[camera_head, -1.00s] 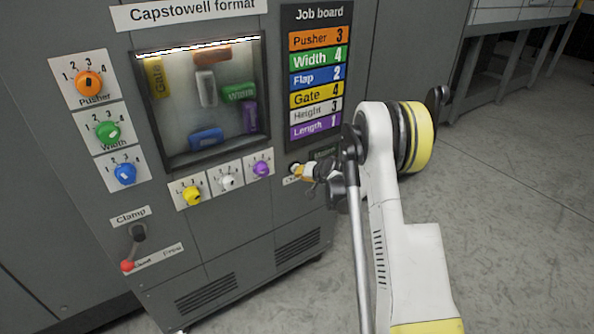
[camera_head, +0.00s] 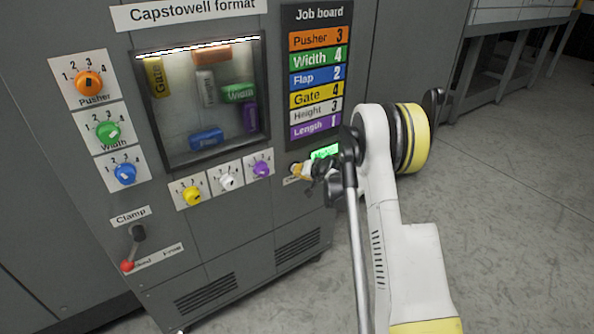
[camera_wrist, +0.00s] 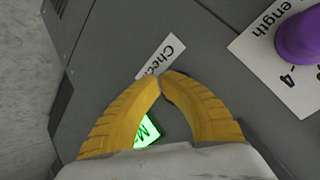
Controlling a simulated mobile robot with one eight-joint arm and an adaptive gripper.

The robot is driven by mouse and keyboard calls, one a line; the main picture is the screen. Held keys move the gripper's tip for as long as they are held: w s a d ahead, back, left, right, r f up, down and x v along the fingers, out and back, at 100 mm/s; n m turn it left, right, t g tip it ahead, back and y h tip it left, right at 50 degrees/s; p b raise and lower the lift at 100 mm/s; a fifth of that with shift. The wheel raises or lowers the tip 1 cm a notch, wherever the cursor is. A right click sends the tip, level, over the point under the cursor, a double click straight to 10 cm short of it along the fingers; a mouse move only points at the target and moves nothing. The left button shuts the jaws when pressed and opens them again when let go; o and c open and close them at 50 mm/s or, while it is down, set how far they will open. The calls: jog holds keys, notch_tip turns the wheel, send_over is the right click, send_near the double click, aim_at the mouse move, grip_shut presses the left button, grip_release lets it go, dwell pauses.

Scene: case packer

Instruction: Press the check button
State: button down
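The check button is hidden behind my fingertips; its "Check" label (camera_wrist: 160,56) shows just past them in the wrist view. My gripper (camera_wrist: 160,77) has its two yellow fingers closed together at the tips, with nothing seen between them. In the head view my gripper (camera_head: 296,170) is at the panel, below the job board and right of the purple knob. I cannot tell whether the tips touch the button. A small display (camera_head: 325,152) beside the gripper is lit green; in the wrist view the green display (camera_wrist: 146,131) is partly covered by my fingers.
The purple Length knob (camera_wrist: 298,37) juts out close to my gripper. Yellow (camera_head: 192,194) and white (camera_head: 227,182) knobs are farther left. The job board (camera_head: 318,72) hangs above, and a clamp lever (camera_head: 133,250) is at lower left. Open floor lies to the right.

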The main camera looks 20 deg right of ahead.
dwell(0.3)
jog(key=shift+s+d, duration=0.15)
jog(key=shift+s, duration=0.8)
jog(key=s, duration=0.5)
jog(key=shift+d, duration=0.35)
